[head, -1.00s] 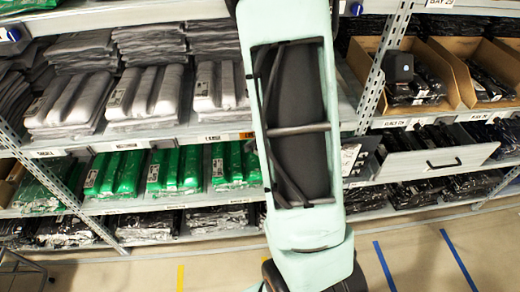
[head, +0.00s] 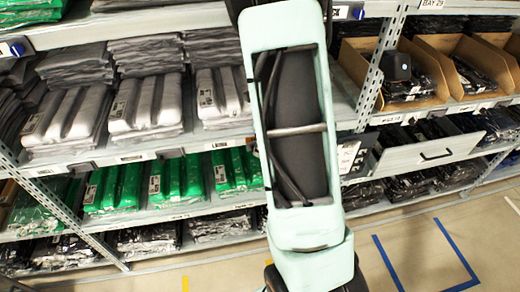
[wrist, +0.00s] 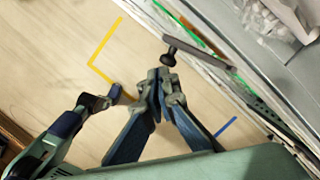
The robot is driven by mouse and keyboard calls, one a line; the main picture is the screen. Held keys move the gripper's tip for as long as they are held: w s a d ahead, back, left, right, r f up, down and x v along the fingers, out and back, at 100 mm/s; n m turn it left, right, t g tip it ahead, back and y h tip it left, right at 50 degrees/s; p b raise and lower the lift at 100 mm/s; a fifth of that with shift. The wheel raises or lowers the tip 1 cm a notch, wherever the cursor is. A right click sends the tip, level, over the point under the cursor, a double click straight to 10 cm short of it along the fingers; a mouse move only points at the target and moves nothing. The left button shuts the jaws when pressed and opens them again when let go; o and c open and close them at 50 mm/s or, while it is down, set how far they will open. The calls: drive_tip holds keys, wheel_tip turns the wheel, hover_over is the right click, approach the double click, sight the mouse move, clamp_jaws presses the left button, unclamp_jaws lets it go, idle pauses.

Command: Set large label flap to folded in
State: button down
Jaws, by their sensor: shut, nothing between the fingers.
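A white label card with dark print (head: 348,156) sticks out at the shelf edge, just right of my arm in the head view. I cannot tell for sure whether it is the large label flap or how it is folded. My gripper (wrist: 165,82) is shut and empty in the wrist view, above the floor and beside the shelf edge. A dark flat bar with a round knob (wrist: 200,48) lies just beyond the fingertips and runs toward the shelf; contact cannot be told. In the head view my arm hides the gripper and part of the shelves.
A grey drawer front with a black handle (head: 425,153) stands out from the shelf at right. Cardboard bins (head: 480,65) sit above it. Green bagged garments (head: 115,185) and grey folded garments (head: 145,100) fill the left shelves. The floor with blue tape (head: 385,262) is clear.

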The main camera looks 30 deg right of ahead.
drive_tip(key=shift+d, duration=0.2)
drive_tip(key=shift+w+d, duration=0.25)
drive_tip(key=shift+d, duration=0.35)
